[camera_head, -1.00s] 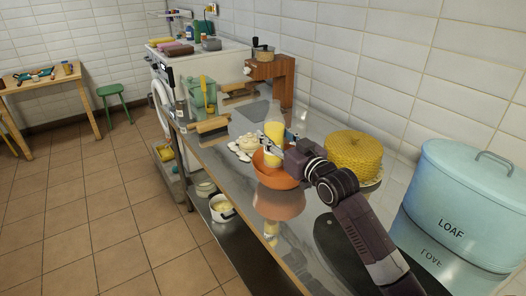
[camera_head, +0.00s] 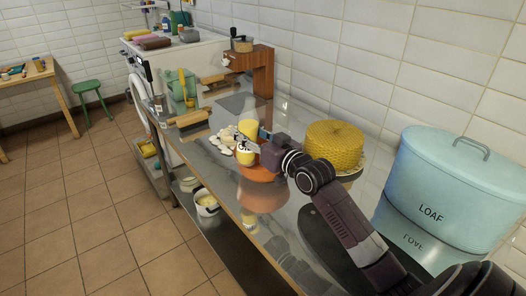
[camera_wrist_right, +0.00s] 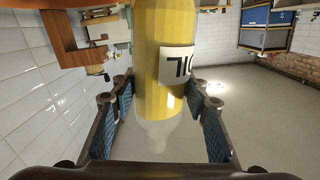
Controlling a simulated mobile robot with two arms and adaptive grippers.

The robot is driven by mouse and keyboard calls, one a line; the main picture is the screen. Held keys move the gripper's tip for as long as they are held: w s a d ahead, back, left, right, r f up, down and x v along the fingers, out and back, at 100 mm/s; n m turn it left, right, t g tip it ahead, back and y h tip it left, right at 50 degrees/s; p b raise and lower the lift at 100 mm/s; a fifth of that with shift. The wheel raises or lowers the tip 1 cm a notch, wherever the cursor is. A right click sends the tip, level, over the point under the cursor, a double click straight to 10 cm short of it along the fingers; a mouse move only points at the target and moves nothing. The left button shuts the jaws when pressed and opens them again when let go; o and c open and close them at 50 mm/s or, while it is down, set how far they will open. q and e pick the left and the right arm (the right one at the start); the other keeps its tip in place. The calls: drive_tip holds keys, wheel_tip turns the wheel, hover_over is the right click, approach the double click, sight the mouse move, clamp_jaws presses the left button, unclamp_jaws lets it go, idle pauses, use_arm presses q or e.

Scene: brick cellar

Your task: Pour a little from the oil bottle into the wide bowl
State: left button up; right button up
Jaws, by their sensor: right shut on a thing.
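The oil bottle (camera_head: 247,129) is yellow with a pale label, and my right gripper (camera_head: 262,141) is shut around its body. In the right wrist view the bottle (camera_wrist_right: 160,85) stands between both finger pads; its clear neck points to the bottom of the picture and yellow oil fills the rest. In the head view it looks short and tilted, at the wide bowl's left rim; I cannot tell whether oil flows. The wide orange bowl (camera_head: 259,175) sits on the metal counter, partly hidden by the bottle and gripper. My left gripper is out of view.
A yellow woven-looking cake (camera_head: 334,147) on a stand and a blue LOAF bin (camera_head: 445,190) are to the right. A pale lumpy item (camera_head: 223,141) lies left of the bowl. Brushes (camera_head: 192,119) and a wooden grinder (camera_head: 252,66) stand farther back.

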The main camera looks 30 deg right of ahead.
drive_tip(key=shift+r+m+p, duration=0.3)
drive_tip(key=shift+r+p, duration=0.2)
drive_tip(key=shift+w+d+r+m+g+p, duration=0.1)
drive_tip(key=shift+d+r+m+g+p, duration=0.2)
drive_tip(key=shift+r+m+p, duration=0.45)
drive_tip(key=shift+a+f+m, duration=0.15)
drive_tip(key=shift+f+m, duration=0.1)
drive_tip(key=shift+f, duration=0.25)
drive_tip(key=shift+w+d+f+m+g+p, duration=0.1)
drive_tip(key=shift+d+f+m+g+p, duration=0.1)
drive_tip(key=shift+m+g+p, duration=0.35)
drive_tip(key=shift+d+m+y, duration=0.1)
drive_tip(key=shift+m+y, duration=0.2)
drive_tip(key=shift+m, duration=0.25)
drive_tip(key=shift+a+f+m, duration=0.15)
drive_tip(key=shift+f+m, duration=0.1)
drive_tip(key=shift+f, duration=0.25)
drive_tip(key=shift+a+f+m, duration=0.15)
drive_tip(key=shift+f+m, duration=0.1)
drive_tip(key=shift+f, duration=0.25)
drive_tip(key=shift+f+y, duration=0.3)
drive_tip(key=shift+d+m, duration=0.1)
drive_tip(key=shift+m, duration=0.2)
drive_tip(key=shift+s+a+f, duration=0.1)
drive_tip(key=shift+s+a, duration=0.1)
